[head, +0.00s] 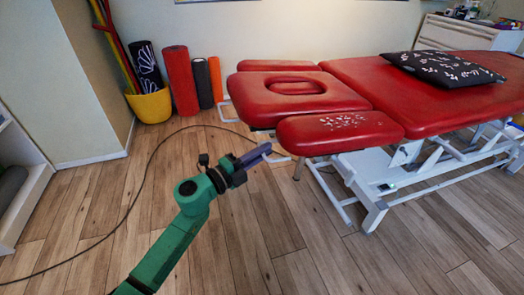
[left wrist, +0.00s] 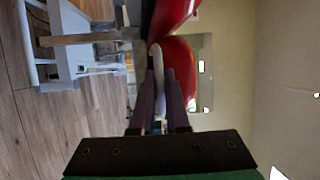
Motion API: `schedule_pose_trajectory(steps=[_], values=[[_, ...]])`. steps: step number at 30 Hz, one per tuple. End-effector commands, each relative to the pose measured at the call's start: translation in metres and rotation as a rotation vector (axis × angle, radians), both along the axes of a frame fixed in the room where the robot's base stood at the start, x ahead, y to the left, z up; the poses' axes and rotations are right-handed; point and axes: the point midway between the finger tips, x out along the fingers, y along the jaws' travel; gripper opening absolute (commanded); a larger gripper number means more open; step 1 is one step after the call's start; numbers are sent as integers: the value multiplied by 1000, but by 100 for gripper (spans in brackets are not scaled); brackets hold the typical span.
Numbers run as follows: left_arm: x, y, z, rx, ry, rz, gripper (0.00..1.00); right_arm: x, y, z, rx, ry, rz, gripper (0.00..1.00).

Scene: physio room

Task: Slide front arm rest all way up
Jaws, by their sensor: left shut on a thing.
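The red treatment table has a front arm rest (head: 340,132), a padded red cushion with worn white patches, beside the headrest (head: 290,92) with its face hole. The front arm rest sits lower than the headrest. My left gripper (head: 266,150) is at the near left end of the front arm rest, slightly below its cushion. In the left wrist view, my left gripper's purple fingers (left wrist: 155,95) are shut on a pale bar (left wrist: 157,60) next to the red padding (left wrist: 178,65). The exact contact is partly hidden. My right gripper is not in view.
The far arm rest (head: 278,65) is behind the headrest. White table legs (head: 372,212) stand at the right. A black patterned pillow (head: 440,68) lies on the table. A yellow bucket (head: 150,105) and rolled mats stand by the wall. A cable crosses the open wooden floor.

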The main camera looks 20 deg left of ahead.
Motion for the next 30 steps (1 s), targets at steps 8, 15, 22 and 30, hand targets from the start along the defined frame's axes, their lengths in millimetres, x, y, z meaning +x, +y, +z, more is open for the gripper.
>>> schedule_pose_trajectory(steps=[8,15,22,30], values=[[1,2,7,-7,-12,4,43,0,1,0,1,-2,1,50],[1,1,4,-4,-8,2,43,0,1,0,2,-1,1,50],[-15,12,1,-4,-3,4,43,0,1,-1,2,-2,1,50],[-71,51,-5,-3,-1,3,43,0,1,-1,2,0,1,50]])
